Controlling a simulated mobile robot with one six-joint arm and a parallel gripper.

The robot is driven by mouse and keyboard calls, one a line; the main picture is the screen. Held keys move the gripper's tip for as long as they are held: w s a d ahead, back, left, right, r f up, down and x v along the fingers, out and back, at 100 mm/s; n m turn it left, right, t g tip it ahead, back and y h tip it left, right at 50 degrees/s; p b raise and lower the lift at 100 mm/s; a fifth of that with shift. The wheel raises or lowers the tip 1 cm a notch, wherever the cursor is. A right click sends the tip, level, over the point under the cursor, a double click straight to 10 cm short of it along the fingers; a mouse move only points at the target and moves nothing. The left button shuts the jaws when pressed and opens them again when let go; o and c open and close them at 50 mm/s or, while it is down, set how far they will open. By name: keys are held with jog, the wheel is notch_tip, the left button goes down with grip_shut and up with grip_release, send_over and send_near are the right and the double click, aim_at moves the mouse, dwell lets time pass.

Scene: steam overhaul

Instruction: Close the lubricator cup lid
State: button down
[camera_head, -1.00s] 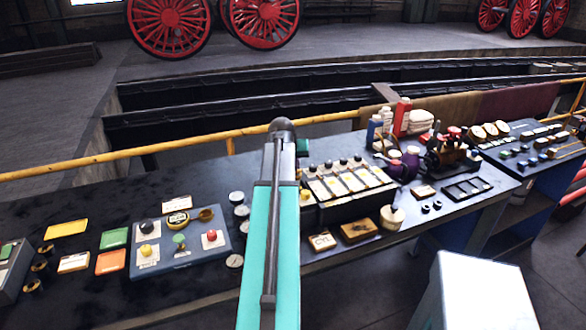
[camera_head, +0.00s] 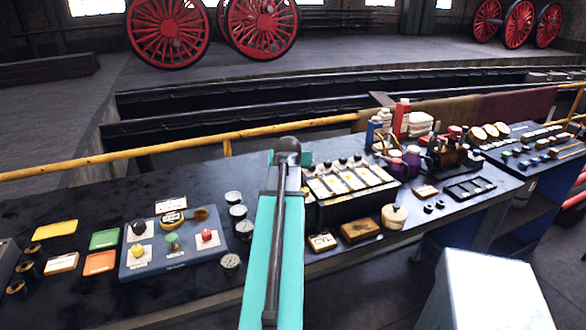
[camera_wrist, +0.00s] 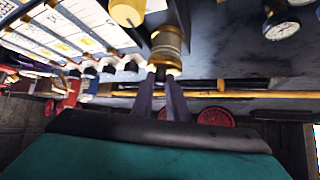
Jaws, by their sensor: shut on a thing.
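In the wrist view a brass cylinder (camera_wrist: 168,43), which looks like the lubricator cup, stands beside the panel of white labels. My gripper (camera_wrist: 161,80) reaches its end with two dark fingers close together. They are shut on a small piece there, apparently the cup's lid; the fingertips and the cup hide most of it, so its angle cannot be told. In the head view my teal arm stretches over the bench and hides the gripper and the cup.
The labelled box (camera_head: 350,205) stands just right of my arm. Several gauges (camera_head: 238,212) and a blue panel with coloured knobs (camera_head: 172,245) lie to the left. A yellow knob (camera_wrist: 127,12) is close to the cup. A yellow rail (camera_head: 190,147) runs behind the bench.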

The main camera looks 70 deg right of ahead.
jog(key=shift+s, duration=0.1)
jog(key=c, duration=1.7)
grip_release()
jog(key=shift+a+r, duration=0.1)
jog(key=shift+a, duration=0.05)
jog(key=shift+b+v, duration=1.2)
jog(key=shift+v, duration=5.5)
jog(key=shift+r, duration=0.1)
